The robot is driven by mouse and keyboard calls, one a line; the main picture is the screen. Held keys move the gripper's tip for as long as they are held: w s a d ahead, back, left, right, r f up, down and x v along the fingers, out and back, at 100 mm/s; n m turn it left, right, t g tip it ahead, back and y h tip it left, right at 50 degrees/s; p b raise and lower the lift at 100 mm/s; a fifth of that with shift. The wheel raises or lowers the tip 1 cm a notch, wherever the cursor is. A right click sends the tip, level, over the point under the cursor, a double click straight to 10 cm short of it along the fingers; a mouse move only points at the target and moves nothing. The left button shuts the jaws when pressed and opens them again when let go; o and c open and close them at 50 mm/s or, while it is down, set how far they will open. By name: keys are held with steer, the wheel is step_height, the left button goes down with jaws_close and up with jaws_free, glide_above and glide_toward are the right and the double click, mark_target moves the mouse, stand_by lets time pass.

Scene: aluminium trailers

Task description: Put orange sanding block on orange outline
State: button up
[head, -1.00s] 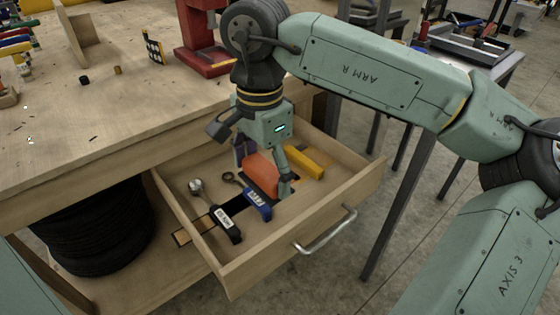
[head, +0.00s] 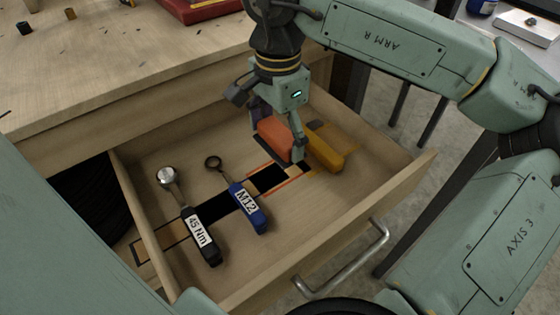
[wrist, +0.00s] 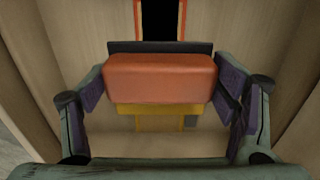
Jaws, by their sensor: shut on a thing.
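The orange sanding block (head: 274,135) is in my gripper (head: 282,142), over the open drawer. In the wrist view the block (wrist: 160,78) sits between both fingers of my gripper (wrist: 160,85), with a dark base along its far edge. The orange outline (head: 291,183) is on the drawer floor, framing a black patch, just in front of and below the block in the head view. In the wrist view part of the outline (wrist: 182,20) shows beyond the block. The block appears beside the outline; its height above the floor is hard to tell.
A yellow block (head: 324,151) lies close to the right of my gripper. A blue M12 tool (head: 247,206) and a black 45 Nm tool (head: 200,236) lie left of the outline. The drawer's front wall (head: 340,228) has a metal handle (head: 345,268).

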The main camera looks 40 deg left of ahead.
mark_target(279, 132)
steer(key=shift+f, duration=3.6)
steer(key=shift+f+b, duration=0.2)
steer(key=shift+b, duration=0.1)
steer(key=o, duration=1.3)
steer(key=shift+o, duration=0.2)
step_height(279, 132, up, 12)
steer(key=shift+r+p, duration=0.25)
steer(key=shift+p, duration=0.35)
